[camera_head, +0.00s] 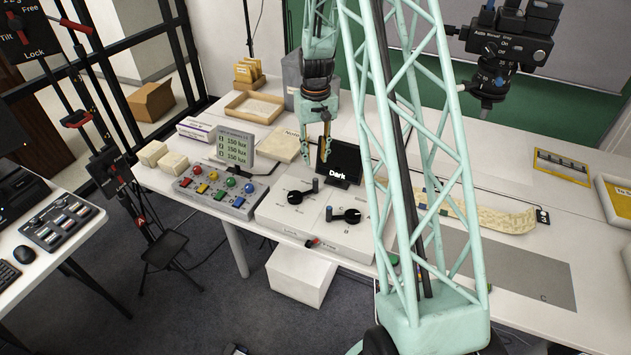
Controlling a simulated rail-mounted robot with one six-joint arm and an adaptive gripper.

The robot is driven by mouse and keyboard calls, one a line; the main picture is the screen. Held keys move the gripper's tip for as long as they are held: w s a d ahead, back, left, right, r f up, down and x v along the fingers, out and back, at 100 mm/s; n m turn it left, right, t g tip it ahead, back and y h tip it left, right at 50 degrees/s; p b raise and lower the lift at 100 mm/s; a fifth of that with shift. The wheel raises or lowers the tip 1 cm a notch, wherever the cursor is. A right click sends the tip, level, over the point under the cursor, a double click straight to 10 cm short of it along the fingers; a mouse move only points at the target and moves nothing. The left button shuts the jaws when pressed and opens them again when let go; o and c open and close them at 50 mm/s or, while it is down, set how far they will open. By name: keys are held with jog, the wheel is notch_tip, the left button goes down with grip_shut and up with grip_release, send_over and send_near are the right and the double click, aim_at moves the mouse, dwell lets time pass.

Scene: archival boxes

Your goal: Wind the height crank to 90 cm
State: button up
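A low white control box (325,236) stands on the long table. Two black cranks with upright knobs sit on its top: a left crank (301,193) and a right crank (346,214). I cannot read which of them is the height crank. A red-tipped lever (313,243) is on the box's front edge near small lock lettering. A small black display (339,162) behind the box reads "Dark"; no height reading shows. My gripper (326,150) hangs pointing down above the back of the box, in front of the display, apart from both cranks.
A button panel (222,190) with coloured knobs and a lux display (235,146) stands left of the box. A black camera (508,48) hangs at upper right. A long paper strip (480,214) and a grey mat (520,272) lie right. My lattice arm hides part of the table.

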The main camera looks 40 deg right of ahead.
aim_at(316, 179)
jog(key=shift+f, duration=6.2)
jog(key=shift+c, duration=0.2)
grip_shut()
